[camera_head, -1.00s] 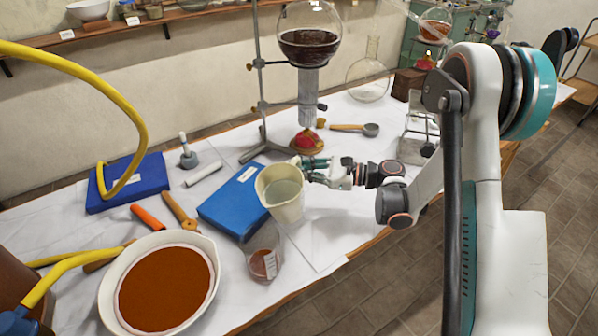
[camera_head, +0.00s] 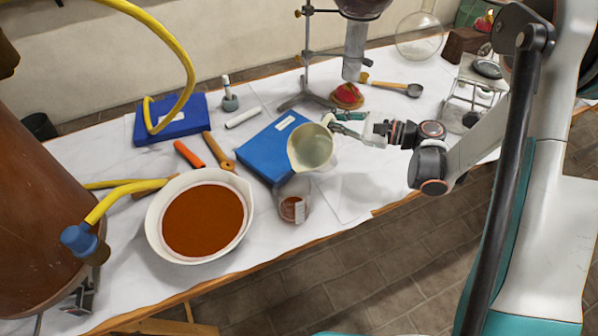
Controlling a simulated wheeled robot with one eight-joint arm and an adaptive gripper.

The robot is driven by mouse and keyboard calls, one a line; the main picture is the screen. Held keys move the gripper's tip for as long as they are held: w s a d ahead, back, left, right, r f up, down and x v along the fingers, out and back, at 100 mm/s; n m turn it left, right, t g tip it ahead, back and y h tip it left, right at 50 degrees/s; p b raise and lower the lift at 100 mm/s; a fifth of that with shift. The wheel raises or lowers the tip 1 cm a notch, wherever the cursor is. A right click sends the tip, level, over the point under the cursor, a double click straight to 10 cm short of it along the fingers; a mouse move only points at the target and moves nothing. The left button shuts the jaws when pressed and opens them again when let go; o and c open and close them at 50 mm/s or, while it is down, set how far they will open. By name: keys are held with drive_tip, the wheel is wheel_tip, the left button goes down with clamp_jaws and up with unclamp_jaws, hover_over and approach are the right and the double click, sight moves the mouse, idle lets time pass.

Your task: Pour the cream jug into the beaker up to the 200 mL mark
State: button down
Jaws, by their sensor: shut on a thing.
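The cream jug (camera_head: 300,158) is held by my gripper (camera_head: 336,122), which is shut on it at its far right side. The jug is tilted toward the lower left and its mouth faces the camera, with pale liquid inside. The glass beaker (camera_head: 294,206) stands on the table just below the jug in the picture. It has a white scale strip and a reddish-brown content low down. The jug partly overlaps the beaker's top edge. No stream between them can be made out, and the 200 mL mark is too small to read.
A white bowl of orange-brown matter (camera_head: 160,240) stands left of the beaker. A blue book (camera_head: 262,150) lies behind the jug. The table's front edge (camera_head: 345,225) is close to the beaker.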

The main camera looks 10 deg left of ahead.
sight(321, 145)
drive_tip(key=shift+s+a+r+n+h+p, duration=0.15)
drive_tip(key=shift+s+r+n+p, duration=0.25)
drive_tip(key=shift+r, duration=0.35)
drive_tip(key=shift+s+a+r+n+h+p, duration=0.1)
drive_tip(key=shift+s+a+r+n+p, duration=0.15)
drive_tip(key=shift+r+n+p, duration=0.4)
drive_tip(key=shift+s+a+r+n+h+p, duration=0.1)
drive_tip(key=shift+s+r+n+h+p, duration=0.2)
drive_tip(key=shift+r, duration=0.55)
idle(4.2)
drive_tip(key=shift+f, duration=0.1)
